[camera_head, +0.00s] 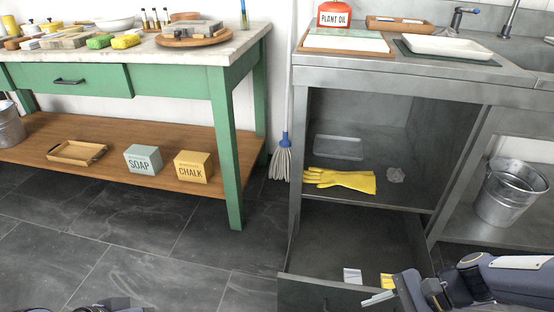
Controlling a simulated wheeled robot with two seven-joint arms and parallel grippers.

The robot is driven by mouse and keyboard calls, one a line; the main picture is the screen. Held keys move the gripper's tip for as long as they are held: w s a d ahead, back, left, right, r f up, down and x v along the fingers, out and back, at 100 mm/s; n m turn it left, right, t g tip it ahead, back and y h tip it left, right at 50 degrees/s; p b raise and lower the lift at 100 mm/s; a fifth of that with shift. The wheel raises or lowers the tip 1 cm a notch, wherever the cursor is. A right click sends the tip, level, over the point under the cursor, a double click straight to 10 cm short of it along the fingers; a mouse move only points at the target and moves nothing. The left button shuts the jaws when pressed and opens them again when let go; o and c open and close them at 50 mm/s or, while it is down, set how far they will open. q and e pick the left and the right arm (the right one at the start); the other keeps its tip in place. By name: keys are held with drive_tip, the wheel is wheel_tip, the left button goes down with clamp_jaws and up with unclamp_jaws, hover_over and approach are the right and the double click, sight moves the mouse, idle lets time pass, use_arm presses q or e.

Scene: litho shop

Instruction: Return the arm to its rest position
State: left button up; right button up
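My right arm comes in from the right edge. Its gripper (392,293) is low at the front of the steel sink unit, over the right part of an open drawer (325,298). Yellow pieces (387,281) show right beside its fingers; I cannot tell whether it touches or holds one. Its finger opening is not clear. Of my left arm, only dark parts around the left gripper (112,305) show at the bottom edge, above the floor, mostly cut off. Its fingers cannot be made out.
A white card (352,275) lies in the drawer. Above it, a yellow glove (340,180) lies on the unit's shelf. A metal bucket (510,192) stands at right. The green table (228,160) is at left, a mop (283,160) between. The floor at left is clear.

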drive_tip(key=s+r+n+t+h, duration=0.55)
drive_tip(key=r+n, duration=0.45)
drive_tip(key=n, duration=0.2)
wheel_tip(320, 180, up, 38)
drive_tip(key=s+h+p, duration=0.1)
drive_tip(key=p, duration=3.7)
